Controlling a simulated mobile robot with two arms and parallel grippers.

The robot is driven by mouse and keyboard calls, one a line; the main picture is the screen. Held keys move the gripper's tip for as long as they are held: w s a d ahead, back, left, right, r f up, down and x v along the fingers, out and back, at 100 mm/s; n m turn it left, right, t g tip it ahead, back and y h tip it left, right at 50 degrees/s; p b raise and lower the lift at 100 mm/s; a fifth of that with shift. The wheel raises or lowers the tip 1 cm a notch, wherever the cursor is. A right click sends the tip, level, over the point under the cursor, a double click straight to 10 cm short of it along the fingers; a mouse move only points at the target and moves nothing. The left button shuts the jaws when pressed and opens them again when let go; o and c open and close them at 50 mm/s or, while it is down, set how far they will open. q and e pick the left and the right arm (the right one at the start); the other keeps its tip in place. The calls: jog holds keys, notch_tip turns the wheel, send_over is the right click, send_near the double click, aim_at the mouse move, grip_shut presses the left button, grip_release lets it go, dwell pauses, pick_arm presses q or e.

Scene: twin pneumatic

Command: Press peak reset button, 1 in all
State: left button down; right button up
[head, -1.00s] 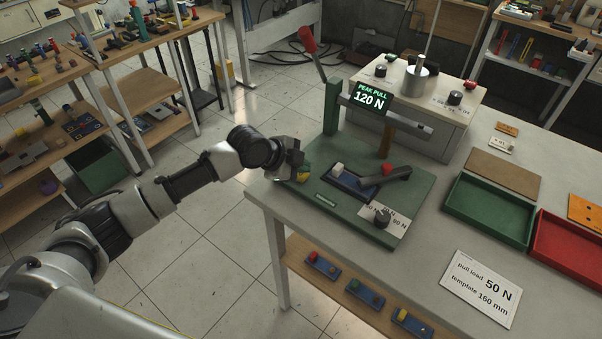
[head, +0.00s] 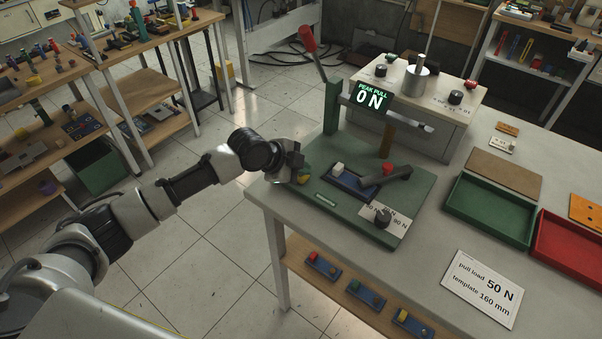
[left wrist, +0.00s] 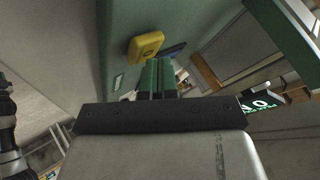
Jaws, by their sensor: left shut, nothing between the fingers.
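The yellow button (head: 303,180) sits at the left edge of the green test fixture (head: 345,208), partly hidden by my gripper in the head view. It shows whole as a yellow block (left wrist: 146,46) in the left wrist view. My left gripper (head: 298,172) is shut and empty beside the button. Its closed fingers (left wrist: 158,78) point close to the button in the left wrist view; I cannot tell whether they touch it. The peak pull display (head: 370,98) reads 0 N. My right gripper is not in view.
The fixture carries a red-knobbed lever (head: 307,39), a blue clamp bed (head: 350,182) and a black dial (head: 382,217). A green tray (head: 490,210) and a red tray (head: 565,250) are at the right. A card (head: 482,288) reads pull load 50 N, template 160 mm.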

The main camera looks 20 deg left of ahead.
aim_at(301, 177)
pick_arm(q)
jog(key=shift+r+p, duration=0.85)
jog(key=shift+r, duration=0.05)
jog(key=shift+r, duration=0.1)
notch_tip(301, 177, up, 5)
jog(key=p, duration=0.4)
dwell(0.7)
